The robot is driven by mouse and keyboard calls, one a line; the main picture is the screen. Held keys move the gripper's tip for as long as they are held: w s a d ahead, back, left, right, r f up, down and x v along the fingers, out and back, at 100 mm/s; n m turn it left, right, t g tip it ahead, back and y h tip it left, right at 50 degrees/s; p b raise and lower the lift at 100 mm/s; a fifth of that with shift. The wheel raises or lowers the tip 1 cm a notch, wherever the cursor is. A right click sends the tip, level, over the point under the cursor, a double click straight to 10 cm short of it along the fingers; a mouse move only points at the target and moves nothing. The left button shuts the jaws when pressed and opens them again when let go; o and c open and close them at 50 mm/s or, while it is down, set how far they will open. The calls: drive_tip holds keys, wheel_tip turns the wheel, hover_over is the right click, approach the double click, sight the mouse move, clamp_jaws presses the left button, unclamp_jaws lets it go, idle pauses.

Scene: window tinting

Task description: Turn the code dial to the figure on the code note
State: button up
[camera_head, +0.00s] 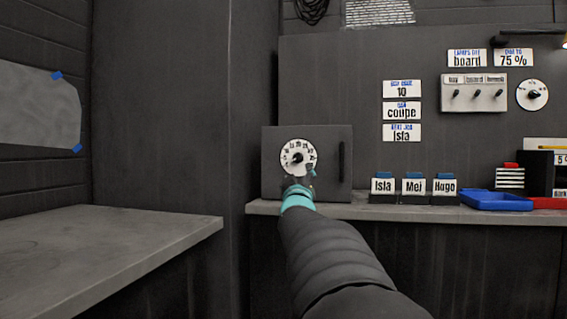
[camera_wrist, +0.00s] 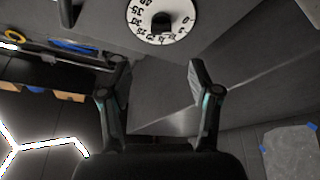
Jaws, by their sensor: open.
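The code dial (camera_head: 298,157) is a white numbered disc with a black knob on the front of a dark grey box. The code note (camera_head: 402,89), a white card on the back wall, reads 10; its small upper line is blurred. My gripper (camera_head: 301,181) is just below the dial in the head view and covers part of its lower edge. In the wrist view the dial (camera_wrist: 138,24) is at the top, ahead of my gripper (camera_wrist: 156,72). Its two fingers are spread and empty, apart from the knob. I cannot tell which figure the knob marks.
The box (camera_head: 333,190) has a dark upright handle (camera_head: 341,163) right of the dial and stands on a grey bench (camera_head: 400,211). Name cards (camera_head: 414,187) and a blue tray (camera_head: 496,201) are further right. Another dial (camera_head: 532,95) is on the wall. A grey table (camera_head: 110,245) is at left.

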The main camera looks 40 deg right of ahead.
sight(297, 158)
drive_tip(key=p+x, duration=0.2)
drive_tip(key=x, duration=1)
drive_tip(key=shift+w+d, duration=0.15)
drive_tip(key=shift+w, duration=0.15)
drive_tip(key=c, duration=1.1)
